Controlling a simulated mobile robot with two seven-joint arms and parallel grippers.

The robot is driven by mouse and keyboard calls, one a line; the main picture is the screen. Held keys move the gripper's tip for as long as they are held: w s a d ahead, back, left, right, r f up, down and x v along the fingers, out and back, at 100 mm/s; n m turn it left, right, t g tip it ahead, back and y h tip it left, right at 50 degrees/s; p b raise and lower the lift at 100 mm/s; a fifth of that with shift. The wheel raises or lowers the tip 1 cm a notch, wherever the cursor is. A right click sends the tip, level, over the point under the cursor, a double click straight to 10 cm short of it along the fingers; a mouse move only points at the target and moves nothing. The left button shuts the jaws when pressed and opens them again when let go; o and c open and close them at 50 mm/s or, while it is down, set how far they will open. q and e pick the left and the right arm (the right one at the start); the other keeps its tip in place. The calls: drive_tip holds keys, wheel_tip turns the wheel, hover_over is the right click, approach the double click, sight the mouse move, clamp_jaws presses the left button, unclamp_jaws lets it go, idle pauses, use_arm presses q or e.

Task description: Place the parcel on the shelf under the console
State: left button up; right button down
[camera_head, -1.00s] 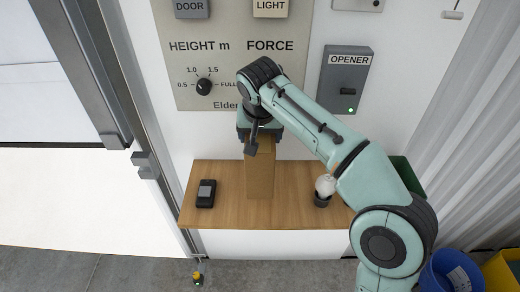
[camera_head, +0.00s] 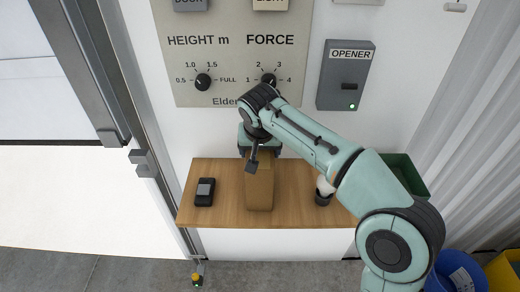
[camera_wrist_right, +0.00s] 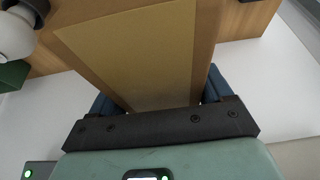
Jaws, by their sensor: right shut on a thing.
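The parcel is a tall brown cardboard box (camera_head: 260,188), upright over the middle of the wooden shelf (camera_head: 225,215) under the console (camera_head: 235,50). My right gripper (camera_head: 259,151) is shut on its upper end. In the right wrist view the parcel (camera_wrist_right: 140,50) stretches away from the gripper (camera_wrist_right: 160,103), between its blue fingers. The parcel's lower end is over the shelf surface; I cannot tell whether it touches. My left gripper is not in view.
A black handheld device (camera_head: 205,192) lies on the shelf left of the parcel. A light bulb in a dark holder (camera_head: 323,198) stands to the right, partly behind my arm. A green bin (camera_head: 405,175) is farther right. An opener box (camera_head: 345,75) is on the wall.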

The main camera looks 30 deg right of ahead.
drive_tip(key=shift+f, duration=0.1)
unclamp_jaws()
drive_tip(key=p+v, duration=0.2)
drive_tip(key=v, duration=1)
drive_tip(key=shift+a+p, duration=0.1)
drive_tip(key=shift+p, duration=0.25)
